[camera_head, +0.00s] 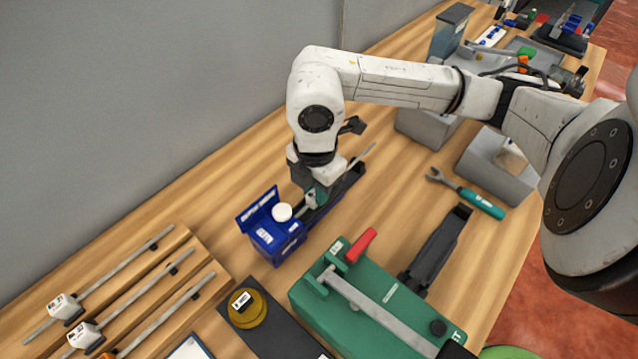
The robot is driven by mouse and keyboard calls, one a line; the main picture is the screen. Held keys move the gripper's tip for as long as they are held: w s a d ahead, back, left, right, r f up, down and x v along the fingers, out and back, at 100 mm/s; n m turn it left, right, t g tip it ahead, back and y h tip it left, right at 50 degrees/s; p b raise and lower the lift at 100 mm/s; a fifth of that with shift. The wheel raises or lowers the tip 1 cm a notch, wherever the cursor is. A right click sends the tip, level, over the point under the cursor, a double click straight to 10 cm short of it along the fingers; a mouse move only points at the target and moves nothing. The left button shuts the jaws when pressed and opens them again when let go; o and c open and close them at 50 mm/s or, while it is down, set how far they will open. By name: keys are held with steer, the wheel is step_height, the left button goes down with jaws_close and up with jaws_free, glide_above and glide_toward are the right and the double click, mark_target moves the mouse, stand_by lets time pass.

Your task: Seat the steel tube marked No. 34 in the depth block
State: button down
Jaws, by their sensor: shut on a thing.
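The blue depth block (272,238) stands on the bench left of centre, with a raised label plate and a white round piece on it. A dark rail runs from it toward the upper right. My gripper (314,197) is low over the rail, close to the block's right side. It is shut on a thin steel tube (364,157), whose free end sticks out to the upper right. The tube's near end is hidden by the gripper and block, so I cannot tell whether it is in the block. No number is readable on the held tube.
A wooden rack (187,252) with several tagged rods is at lower left. A green fixture (372,300) with a red handle (361,245) stands in front, beside a brass disc (247,308). A wrench (467,194) and grey bins (492,168) lie right. A wall rises behind the bench.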

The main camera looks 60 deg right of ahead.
steer(key=shift+w+a, duration=0.15)
steer(key=shift+a, duration=0.35)
steer(key=shift+w+a, duration=0.15)
steer(key=shift+a, duration=0.35)
steer(key=c, duration=0.9)
jaws_free()
steer(key=shift+o, duration=0.4)
steer(key=shift+o, duration=1.2)
steer(key=shift+r, duration=0.1)
steer(key=shift+r+p, duration=2.05)
steer(key=shift+r, duration=1.35)
